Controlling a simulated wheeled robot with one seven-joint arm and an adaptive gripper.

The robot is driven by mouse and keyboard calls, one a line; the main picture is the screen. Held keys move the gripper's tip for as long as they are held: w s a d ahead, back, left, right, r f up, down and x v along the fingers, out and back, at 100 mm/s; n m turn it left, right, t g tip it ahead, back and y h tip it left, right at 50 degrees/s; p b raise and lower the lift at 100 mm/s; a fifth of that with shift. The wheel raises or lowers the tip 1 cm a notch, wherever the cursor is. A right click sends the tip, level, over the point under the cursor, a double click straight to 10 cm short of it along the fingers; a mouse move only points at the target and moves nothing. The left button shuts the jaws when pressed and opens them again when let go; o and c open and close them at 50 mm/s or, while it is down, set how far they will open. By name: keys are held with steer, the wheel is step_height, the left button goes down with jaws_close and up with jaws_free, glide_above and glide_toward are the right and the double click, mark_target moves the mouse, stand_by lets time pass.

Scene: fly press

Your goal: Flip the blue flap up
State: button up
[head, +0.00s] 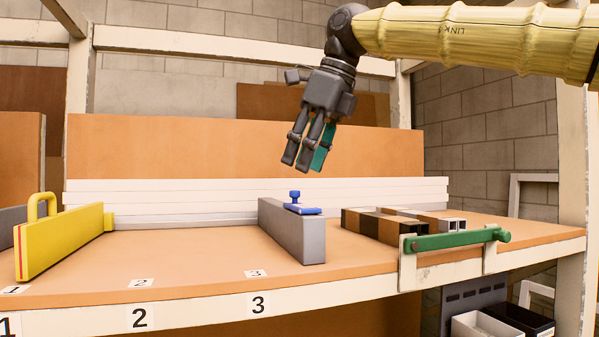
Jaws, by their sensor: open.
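The blue flap (303,209) lies flat on top of a grey block (292,232) at the middle of the bench, behind the label 3. A small blue knob (295,196) stands up at the flap's far end. My gripper (306,166) hangs above and slightly behind the flap in the picture, fingers pointing down, open and empty. It is apart from the flap. How far it is in depth from the flap I cannot tell.
A yellow block with a handle (62,240) stands at the left. Brown and black bars (385,225) lie to the right, near a green lever (450,240) at the front edge. White rails (160,203) run along the back. The bench between labels 1 and 3 is clear.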

mark_target(300, 204)
steer(key=shift+g, duration=0.3)
steer(key=w+f, duration=0.2)
steer(key=w+a+f, duration=0.1)
steer(key=w+f, duration=0.1)
steer(key=w, duration=0.1)
steer(key=w+f, duration=0.1)
steer(key=w, duration=0.1)
steer(key=shift+w+a+f+p, duration=0.15)
steer(key=shift+w+f+p, duration=0.2)
steer(key=shift+f, duration=0.05)
steer(key=shift+w, duration=0.15)
steer(key=s, duration=0.2)
steer(key=s+r, duration=0.1)
steer(key=shift+s+r, duration=0.2)
steer(key=shift+s, duration=0.2)
steer(key=shift+c, duration=0.2)
steer(key=shift+s, duration=0.15)
steer(key=c, duration=0.4)
steer(key=shift+w+d+f, duration=0.15)
steer(key=shift+w+f, duration=0.05)
steer(key=shift+w, duration=0.25)
steer(key=shift+w+d+f, duration=0.1)
steer(key=shift+w+f, duration=0.1)
steer(key=shift+w, duration=0.25)
jaws_close()
steer(key=shift+s+a, duration=0.1)
steer(key=shift+s, duration=0.15)
